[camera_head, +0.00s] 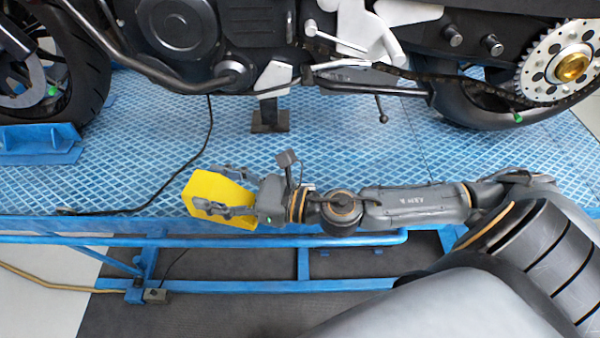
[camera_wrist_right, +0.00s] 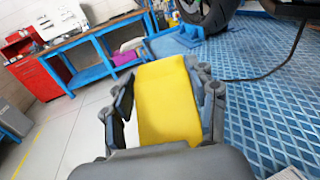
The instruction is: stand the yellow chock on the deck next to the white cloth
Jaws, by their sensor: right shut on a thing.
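The yellow chock (camera_head: 222,188) is in my right gripper (camera_head: 210,190) at the front edge of the blue deck (camera_head: 330,160). In the right wrist view the chock (camera_wrist_right: 168,100) fills the space between the two dark fingers, one on each side, and the right gripper (camera_wrist_right: 165,95) is shut on it. I cannot tell whether the chock touches the deck or hangs just over its edge. I cannot make out the white cloth for certain; a small pale patch shows at the bottom right of the wrist view. My left gripper is not in view.
A motorcycle (camera_head: 190,40) stands on the deck behind, its front wheel by a blue wheel holder (camera_head: 38,145). A black cable (camera_head: 185,170) crosses the deck left of the chock. A blue rail (camera_head: 350,240) runs below the edge. A workbench (camera_wrist_right: 90,35) stands farther off.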

